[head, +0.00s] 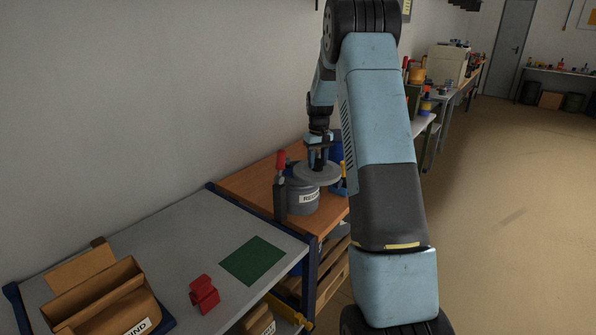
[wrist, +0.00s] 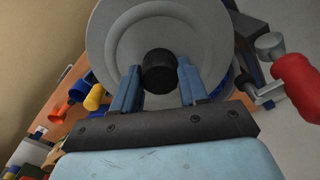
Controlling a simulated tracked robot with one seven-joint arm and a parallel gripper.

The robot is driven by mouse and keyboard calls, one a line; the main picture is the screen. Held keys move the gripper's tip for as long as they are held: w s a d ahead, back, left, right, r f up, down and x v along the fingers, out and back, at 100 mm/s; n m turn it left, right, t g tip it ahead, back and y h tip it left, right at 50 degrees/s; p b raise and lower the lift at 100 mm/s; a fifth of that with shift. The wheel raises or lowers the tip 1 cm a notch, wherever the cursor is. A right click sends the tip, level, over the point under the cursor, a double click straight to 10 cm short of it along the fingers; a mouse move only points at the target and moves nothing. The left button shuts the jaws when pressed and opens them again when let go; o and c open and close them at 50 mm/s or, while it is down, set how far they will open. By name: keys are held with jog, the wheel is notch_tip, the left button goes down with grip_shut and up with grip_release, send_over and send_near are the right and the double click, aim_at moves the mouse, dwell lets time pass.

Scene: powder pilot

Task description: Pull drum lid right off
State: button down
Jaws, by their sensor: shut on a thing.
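The grey drum (head: 303,200) with a white label stands on the brown wooden bench top. Its round grey lid (head: 331,175) shows above the drum and a little to its right; whether any edge still touches the drum I cannot tell. In the wrist view the lid (wrist: 112,42) fills the upper middle, with a black knob (wrist: 158,72) at its centre. My gripper (head: 317,165) is above the lid, its two blue fingers (wrist: 160,82) on either side of the knob and shut on it. The drum's opening is hidden.
A red-handled clamp (head: 280,170) stands upright close at the drum's left; its red handle (wrist: 297,80) also shows in the wrist view. A green mat (head: 253,260) lies bare on the grey table (head: 185,245). A red block (head: 203,294) and cardboard bin (head: 112,300) sit nearer.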

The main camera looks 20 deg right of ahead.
jog(key=shift+s+d, duration=0.5)
jog(key=shift+s, duration=0.35)
jog(key=shift+r, duration=3.5)
